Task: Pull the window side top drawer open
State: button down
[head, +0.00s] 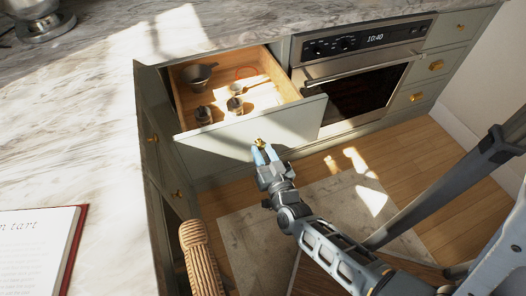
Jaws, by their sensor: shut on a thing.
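The top drawer (226,133) left of the oven is pulled well out from under the counter, and its wooden inside shows. Its pale green front carries a small brass knob (259,142). My gripper (262,153) is at this knob, with its blue fingertips closed around it. The fingers partly hide the knob. Inside the drawer lie several small metal cups (235,104), a dark bowl-shaped item (198,76) and a red ring-like item (246,72).
An oven (360,75) with a bar handle is right of the drawer, with more brass-knobbed drawers (433,66) beyond. A marble counter (90,120) fills the left, with an open book (40,250). A woven post (200,258) stands at the front. A rug (255,235) lies on the floor.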

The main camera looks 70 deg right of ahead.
jog(key=c, duration=0.8)
grip_release()
jog(key=shift+b+v, duration=0.65)
jog(key=shift+v, duration=3.25)
jog(key=s+a+r+n+t+y, duration=0.1)
jog(key=s+a+r+n+y, duration=0.2)
jog(key=r, duration=0.4)
jog(key=s+a+r+n+t+y, duration=0.1)
jog(key=s+a+r+n+y, duration=0.2)
jog(key=a+r+n+y, duration=0.2)
jog(key=s+a+r+n+t+y, duration=0.1)
jog(key=s+a+r+n+y, duration=0.3)
jog(key=a+r, duration=0.4)
jog(key=shift+a+r+y, duration=0.4)
jog(key=shift+r+y, duration=0.4)
jog(key=shift+y, duration=0.1)
